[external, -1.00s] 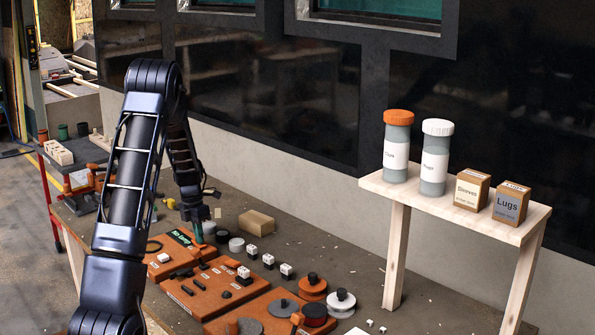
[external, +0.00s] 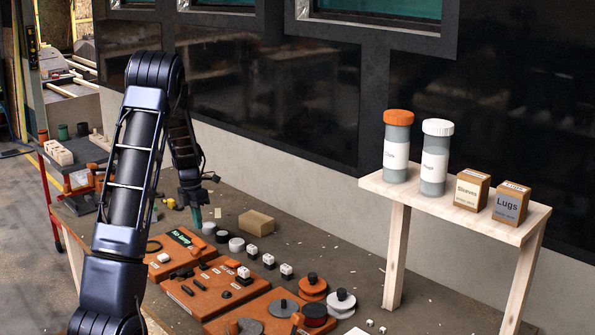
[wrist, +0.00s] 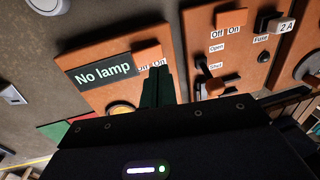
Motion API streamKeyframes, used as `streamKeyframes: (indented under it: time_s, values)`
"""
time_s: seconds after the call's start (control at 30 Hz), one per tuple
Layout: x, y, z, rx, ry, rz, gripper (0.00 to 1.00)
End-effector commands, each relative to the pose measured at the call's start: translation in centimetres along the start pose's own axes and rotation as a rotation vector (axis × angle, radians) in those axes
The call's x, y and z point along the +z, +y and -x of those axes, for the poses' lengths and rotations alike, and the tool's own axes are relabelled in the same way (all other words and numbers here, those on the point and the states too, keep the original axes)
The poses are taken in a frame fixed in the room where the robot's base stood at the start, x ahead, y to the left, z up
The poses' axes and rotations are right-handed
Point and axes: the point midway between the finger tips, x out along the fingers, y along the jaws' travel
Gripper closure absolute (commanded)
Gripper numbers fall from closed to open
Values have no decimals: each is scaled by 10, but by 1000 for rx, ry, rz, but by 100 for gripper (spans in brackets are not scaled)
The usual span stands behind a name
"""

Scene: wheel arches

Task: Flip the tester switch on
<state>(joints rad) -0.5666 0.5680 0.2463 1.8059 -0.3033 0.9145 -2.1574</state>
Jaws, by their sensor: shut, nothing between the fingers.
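The tester is an orange board (external: 160,270) with a dark display (external: 184,237). In the wrist view the display (wrist: 103,70) reads "No lamp". Beside the display is an orange rocker switch (wrist: 146,54) with "Off" and "On" labels below it; I cannot tell which way it is tipped. My gripper (external: 197,215) is shut and empty, raised above the far end of the board. In the wrist view its green fingers (wrist: 158,85) point at the "On" side and partly cover the label. A yellow-ringed round part (wrist: 122,108) is partly hidden by the gripper body.
A second orange board (wrist: 225,60) with its own Off/On switch (wrist: 231,18), a lever and a 2 A fuse (wrist: 284,26) lies beside the tester. A cardboard box (external: 257,222) and several white blocks lie behind the boards. A wooden shelf (external: 455,212) stands right.

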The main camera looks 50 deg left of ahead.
Motion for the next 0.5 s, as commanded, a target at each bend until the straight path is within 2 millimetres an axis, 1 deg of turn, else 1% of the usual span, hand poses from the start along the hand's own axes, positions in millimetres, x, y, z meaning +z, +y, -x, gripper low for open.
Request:
streamKeyframes:
  time_s: [0.03, 0.2, 0.4, 0.5]
  values:
    - [1, -4, 10, 1, -1, -2, 100]
    - [1, -16, 42, 2, -2, -2, 100]
    - [0, -26, 69, 1, -1, -1, 100]
    - [0, -28, 76, 0, 0, -1, 100]
